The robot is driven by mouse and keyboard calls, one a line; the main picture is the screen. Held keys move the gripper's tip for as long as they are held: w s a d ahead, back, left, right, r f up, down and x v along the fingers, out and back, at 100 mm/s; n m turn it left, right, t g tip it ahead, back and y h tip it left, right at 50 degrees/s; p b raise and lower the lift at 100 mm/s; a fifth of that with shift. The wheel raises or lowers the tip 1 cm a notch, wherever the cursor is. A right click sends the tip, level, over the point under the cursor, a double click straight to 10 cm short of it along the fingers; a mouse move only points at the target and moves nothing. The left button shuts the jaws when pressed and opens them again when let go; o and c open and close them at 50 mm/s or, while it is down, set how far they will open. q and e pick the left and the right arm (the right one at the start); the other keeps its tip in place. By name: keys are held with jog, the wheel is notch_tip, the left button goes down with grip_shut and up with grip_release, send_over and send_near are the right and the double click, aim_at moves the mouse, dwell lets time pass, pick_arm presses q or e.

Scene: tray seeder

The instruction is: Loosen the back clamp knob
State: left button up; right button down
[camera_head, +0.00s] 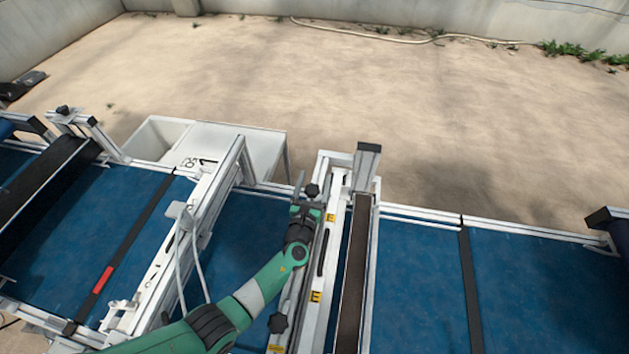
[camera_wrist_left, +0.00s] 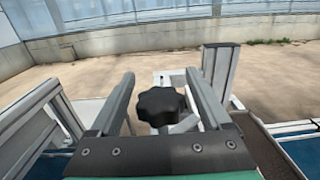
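The back clamp knob (camera_head: 312,190) is a black lobed knob at the far end of the white clamp rail. It also shows in the left wrist view (camera_wrist_left: 160,105), between my two fingers. My left gripper (camera_head: 308,182) is open, with a finger on either side of the knob. The knob's underside is hidden. The front clamp knob (camera_head: 278,323) is black and sits at the near end of the rail, beside my left forearm. My right gripper is not in view.
A grey upright post (camera_head: 367,165) stands just right of the back knob; it also shows in the wrist view (camera_wrist_left: 219,68). A white frame with cables (camera_head: 180,235) stands left of my arm. A white bin (camera_head: 250,150) is behind. Blue belt (camera_head: 415,290) lies right.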

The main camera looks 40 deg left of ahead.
pick_arm(q)
jog(key=s+d+r+p, duration=0.1)
jog(key=r+p, duration=0.1)
jog(key=r, duration=0.1)
jog(key=s+r+p, duration=0.1)
jog(key=r+p, duration=0.2)
jog(key=s+d+r+p, duration=0.1)
jog(key=s+r+p, duration=0.1)
jog(key=r+p, duration=0.1)
jog(key=shift+d+r, duration=0.3)
jog(key=s+d+r+p, duration=0.2)
jog(key=s+d+r, duration=0.1)
jog(key=s, duration=0.5)
jog(key=shift+d+r+p, duration=0.2)
jog(key=shift+d+p, duration=0.1)
jog(key=shift+d, duration=0.6)
